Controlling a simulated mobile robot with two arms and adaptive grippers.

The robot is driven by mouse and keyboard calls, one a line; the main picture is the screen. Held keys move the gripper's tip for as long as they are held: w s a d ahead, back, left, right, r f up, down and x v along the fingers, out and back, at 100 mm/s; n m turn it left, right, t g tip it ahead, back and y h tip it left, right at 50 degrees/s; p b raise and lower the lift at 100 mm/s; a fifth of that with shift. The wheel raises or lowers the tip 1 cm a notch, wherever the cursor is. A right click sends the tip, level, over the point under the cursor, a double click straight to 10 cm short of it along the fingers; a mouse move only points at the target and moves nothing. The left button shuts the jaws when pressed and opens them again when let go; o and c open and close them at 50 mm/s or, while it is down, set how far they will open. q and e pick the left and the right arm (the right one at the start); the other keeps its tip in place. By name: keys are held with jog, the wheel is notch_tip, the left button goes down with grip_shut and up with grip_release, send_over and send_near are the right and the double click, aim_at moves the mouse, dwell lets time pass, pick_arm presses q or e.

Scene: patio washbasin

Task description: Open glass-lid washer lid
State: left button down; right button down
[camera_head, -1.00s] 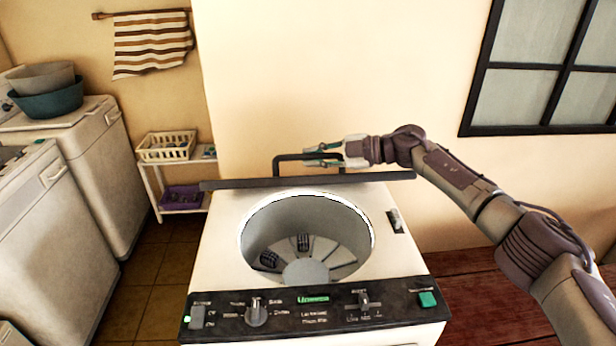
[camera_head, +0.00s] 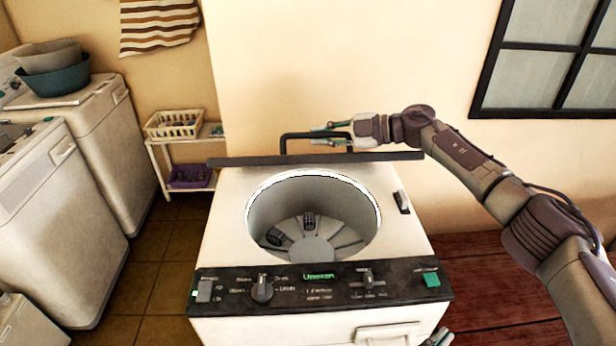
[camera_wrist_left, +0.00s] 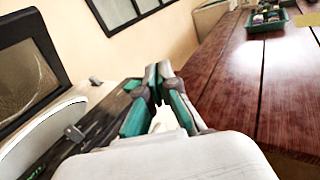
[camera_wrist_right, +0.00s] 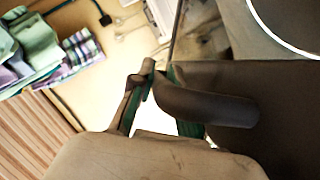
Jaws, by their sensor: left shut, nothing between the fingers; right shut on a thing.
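The washer (camera_head: 225,215) stands in the middle of the head view with its round drum opening uncovered. Its lid (camera_head: 230,162) is raised at the back and shows edge-on as a dark bar. The lid's dark glass face also shows in the left wrist view (camera_wrist_left: 28,85). My right gripper (camera_head: 318,135) is shut on the lid's dark handle (camera_head: 284,143) behind the bar; the handle passes between its fingers in the right wrist view (camera_wrist_right: 215,105). My left gripper (camera_head: 437,340) is low beside the washer's front right corner, shut and empty, its fingertips together in the left wrist view (camera_wrist_left: 158,75).
White appliances (camera_head: 60,200) stand at the left, one bearing stacked basins (camera_head: 50,70). A shelf (camera_head: 158,155) with a cream basket (camera_head: 172,124) stands behind. A wooden surface (camera_head: 490,270) lies to the right. The wall is close behind the washer.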

pick_arm(q)
jog(key=w+a+r+n+t+y, duration=0.5)
jog(key=w+a+n+y, duration=0.15)
jog(key=w+a, duration=0.35)
jog(key=w+a+r+n+t+y, duration=0.5)
jog(key=w+a+y, duration=0.3)
jog(key=a, duration=0.3)
jog(key=r+x, duration=0.2)
jog(key=x, duration=1)
jog(key=shift+a+r, duration=0.15)
jog(key=shift+a, duration=0.15)
pick_arm(e)
jog(key=shift+f, duration=0.1)
pick_arm(q)
jog(key=shift+w+n, duration=0.1)
jog(key=shift+n, duration=0.15)
